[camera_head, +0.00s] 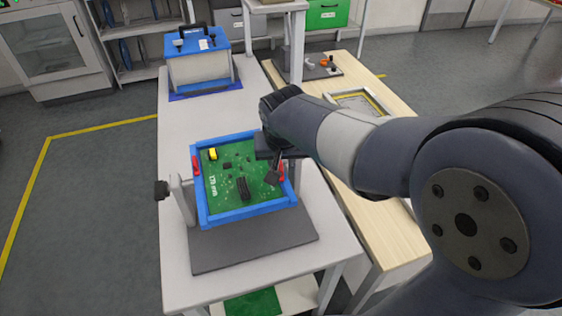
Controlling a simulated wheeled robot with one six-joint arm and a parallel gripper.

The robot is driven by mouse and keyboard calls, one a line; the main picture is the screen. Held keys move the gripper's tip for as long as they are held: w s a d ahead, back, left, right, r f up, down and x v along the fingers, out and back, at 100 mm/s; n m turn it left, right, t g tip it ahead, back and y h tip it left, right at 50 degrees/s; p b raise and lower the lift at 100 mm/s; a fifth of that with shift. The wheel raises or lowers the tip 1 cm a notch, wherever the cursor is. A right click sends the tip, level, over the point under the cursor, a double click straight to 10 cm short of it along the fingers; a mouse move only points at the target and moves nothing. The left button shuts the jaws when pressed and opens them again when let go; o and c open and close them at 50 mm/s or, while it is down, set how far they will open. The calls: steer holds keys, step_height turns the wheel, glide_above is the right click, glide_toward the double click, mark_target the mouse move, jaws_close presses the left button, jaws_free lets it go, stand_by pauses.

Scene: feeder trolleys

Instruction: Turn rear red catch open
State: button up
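A blue frame (247,212) holds a green circuit board (220,190) over a grey base plate (250,246). One red catch (196,166) sits on the frame's left side. A second red catch (282,171) sits on its right side, partly hidden by my gripper (272,179). My gripper points down at this right side, close to the second catch. I cannot tell whether it touches the catch, or whether its fingers are open or shut. The picture does not make clear which catch is the rear one.
A black knob (161,190) sticks out left of the frame. A blue-topped box (200,62) stands further back on the white table (178,120). A wooden bench (385,228) with a tray (358,101) adjoins on the right. My arm spans the right side.

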steer(key=shift+x, duration=1.2)
steer(key=shift+c, duration=0.5)
jaws_close()
